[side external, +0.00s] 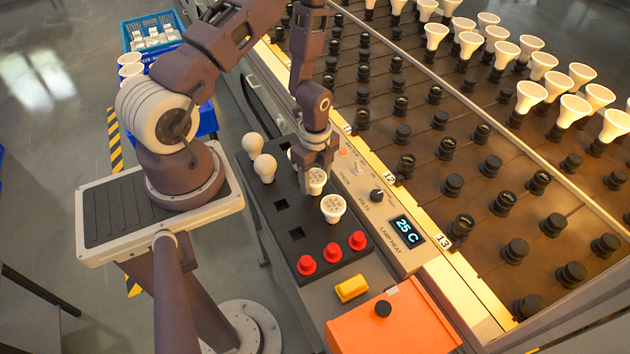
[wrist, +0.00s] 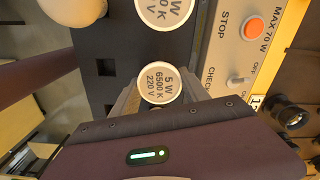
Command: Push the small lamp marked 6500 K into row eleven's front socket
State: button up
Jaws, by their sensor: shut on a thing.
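My gripper (side external: 316,178) is over the dark lamp tray and shut on a small white lamp (side external: 316,187). In the wrist view the lamp (wrist: 160,85) sits between the fingers, its face reading 5 W, 6500 K, 220 V. I cannot tell whether its base is still in the tray. A similar white lamp (side external: 333,207) stands beside it in the tray; a printed lamp, cut off by the frame edge, shows in the wrist view (wrist: 163,10). The label 11 (side external: 347,129) is on the bench edge, and a dark, empty-looking socket (side external: 362,119) stands beside it, the front one there.
Two round white bulbs (side external: 265,167) and three red parts (side external: 333,253) stand on the tray (side external: 290,220). The control panel (side external: 375,205), reading 25 C, lies between tray and sockets. Lit lamps (side external: 530,95) fill the back rows. A yellow block (side external: 352,289) and orange box (side external: 395,325) are in front.

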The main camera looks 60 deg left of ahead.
notch_tip(320, 180, up, 20)
jog(key=w+a+n, duration=0.7)
jog(key=w+a, duration=1)
jog(key=w, duration=0.2)
jog(key=w+m, duration=0.1)
jog(key=w, duration=0.5)
notch_tip(320, 180, down, 10)
jog(key=shift+d+r, duration=0.15)
jog(key=shift+d, duration=0.2)
jog(key=shift+f, duration=1.75)
jog(key=shift+f, duration=0.25)
